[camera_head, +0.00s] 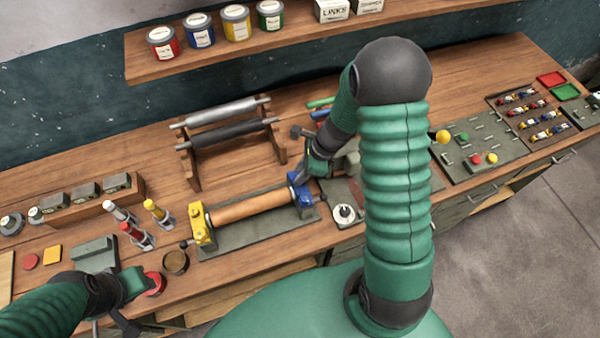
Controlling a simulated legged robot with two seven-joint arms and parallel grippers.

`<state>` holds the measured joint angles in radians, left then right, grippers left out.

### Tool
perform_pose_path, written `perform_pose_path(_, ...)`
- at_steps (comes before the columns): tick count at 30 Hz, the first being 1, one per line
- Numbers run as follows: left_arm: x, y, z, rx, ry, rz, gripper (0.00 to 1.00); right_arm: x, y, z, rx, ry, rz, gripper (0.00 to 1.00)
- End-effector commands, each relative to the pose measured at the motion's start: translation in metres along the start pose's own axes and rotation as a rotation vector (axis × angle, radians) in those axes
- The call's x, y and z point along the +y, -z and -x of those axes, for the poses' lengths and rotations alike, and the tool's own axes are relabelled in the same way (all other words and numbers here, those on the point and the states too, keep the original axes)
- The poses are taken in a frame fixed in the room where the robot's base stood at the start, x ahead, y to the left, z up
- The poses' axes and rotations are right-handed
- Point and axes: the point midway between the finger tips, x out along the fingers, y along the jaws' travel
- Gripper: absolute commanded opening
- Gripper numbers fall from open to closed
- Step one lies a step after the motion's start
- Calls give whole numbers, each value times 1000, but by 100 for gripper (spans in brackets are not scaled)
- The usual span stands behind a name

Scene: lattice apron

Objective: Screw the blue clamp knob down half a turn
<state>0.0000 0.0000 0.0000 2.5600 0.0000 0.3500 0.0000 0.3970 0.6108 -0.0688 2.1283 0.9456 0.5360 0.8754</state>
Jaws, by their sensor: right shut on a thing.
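A wooden roller (250,207) lies across a grey-green base plate (262,230), between a yellow clamp (200,226) at its left end and a blue clamp (304,196) at its right end. My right gripper (298,181) reaches down from the upper right and is shut at the top of the blue clamp, on the blue clamp knob (293,176). The knob is small here and mostly covered by the fingers. My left gripper (143,285) is at the lower left, beside a round red thing (156,283); its finger opening is not clear.
A rack with two grey rollers (225,130) stands behind the clamps. A white dial (344,212) is right of the blue clamp. Several upright tubes (158,212) stand left of the yellow clamp. My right arm hides part of the bench.

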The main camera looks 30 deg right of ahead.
Motion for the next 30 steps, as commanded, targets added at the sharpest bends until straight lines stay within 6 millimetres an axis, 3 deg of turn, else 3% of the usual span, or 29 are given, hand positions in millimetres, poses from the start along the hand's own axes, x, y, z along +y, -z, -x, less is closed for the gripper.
perform_pose_path(20,0,0,-2,0,0,0,36,0,1,0,2,30,-68,0)
perform_pose_path(21,0,0,-2,0,0,0,36,0,1,0,2,30,-68,27)
perform_pose_path(26,0,0,-2,0,0,0,36,0,1,0,1,29,-67,47)
perform_pose_path(30,0,0,-2,0,0,0,36,1,1,0,1,28,-66,47)
